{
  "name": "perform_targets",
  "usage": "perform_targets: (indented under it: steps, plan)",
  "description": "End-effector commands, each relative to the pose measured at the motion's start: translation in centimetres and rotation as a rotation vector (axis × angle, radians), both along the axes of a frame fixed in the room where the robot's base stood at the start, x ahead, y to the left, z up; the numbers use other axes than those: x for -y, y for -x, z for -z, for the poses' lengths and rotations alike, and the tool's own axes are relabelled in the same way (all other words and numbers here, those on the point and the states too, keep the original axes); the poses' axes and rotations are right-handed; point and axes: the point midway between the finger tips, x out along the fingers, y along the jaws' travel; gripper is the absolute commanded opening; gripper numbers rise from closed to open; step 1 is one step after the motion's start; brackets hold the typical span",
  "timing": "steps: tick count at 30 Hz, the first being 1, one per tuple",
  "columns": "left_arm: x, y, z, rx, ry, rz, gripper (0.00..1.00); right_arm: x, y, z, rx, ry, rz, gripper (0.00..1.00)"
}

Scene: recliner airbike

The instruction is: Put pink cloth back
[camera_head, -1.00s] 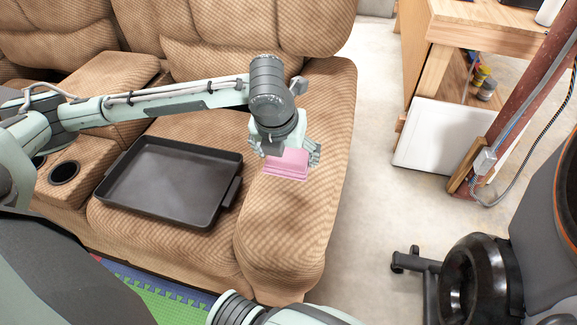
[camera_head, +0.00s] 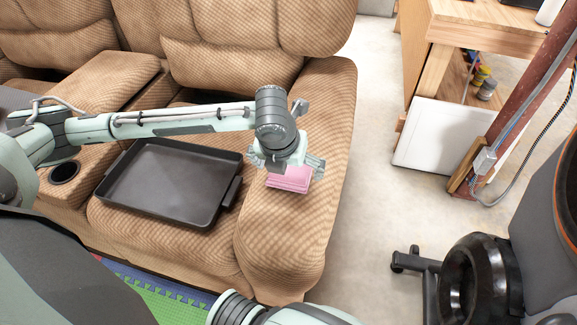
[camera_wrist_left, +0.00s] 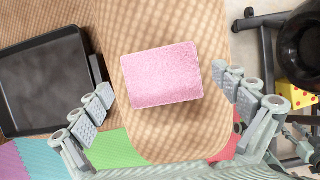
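The pink cloth (camera_head: 289,180) is a folded, block-like pad over the sofa's right armrest. It also shows in the left wrist view (camera_wrist_left: 162,76), where it appears to lie flat on the brown fabric. My left gripper (camera_head: 290,168) is right above it and hides its far part in the head view. In the left wrist view my left gripper (camera_wrist_left: 168,98) is open, with one finger on each side and a gap between each finger and the cloth. Part of my right arm shows at the bottom of the head view; its gripper is out of view.
A black tray (camera_head: 170,180) lies on the sofa seat left of the armrest, and it also shows in the left wrist view (camera_wrist_left: 45,80). A cup holder (camera_head: 64,172) is at the left. A wooden bench (camera_head: 480,30) and the dark airbike (camera_head: 480,280) stand at the right.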

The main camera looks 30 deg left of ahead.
Motion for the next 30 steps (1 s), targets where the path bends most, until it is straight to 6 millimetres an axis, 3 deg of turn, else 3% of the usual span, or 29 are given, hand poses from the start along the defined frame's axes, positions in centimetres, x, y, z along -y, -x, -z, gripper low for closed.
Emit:
perform_targets:
  steps: [11, 24, 30]
  plan:
    - [0.0, 0.0, -0.6, 0.002, 0.000, 0.000, 1.00, 0.0, 0.0, 0.0, 0.000, 0.000, 0.000, 0.40]
    - [0.9, 3.2, -8.6, 0.005, 0.001, 0.002, 1.00, -0.1, -0.5, -0.5, 0.010, -0.002, 0.000, 0.40]
    - [1.1, 4.1, -10.9, 0.003, 0.000, 0.000, 1.00, 0.0, -0.4, -0.3, 0.007, -0.002, 0.001, 0.40]
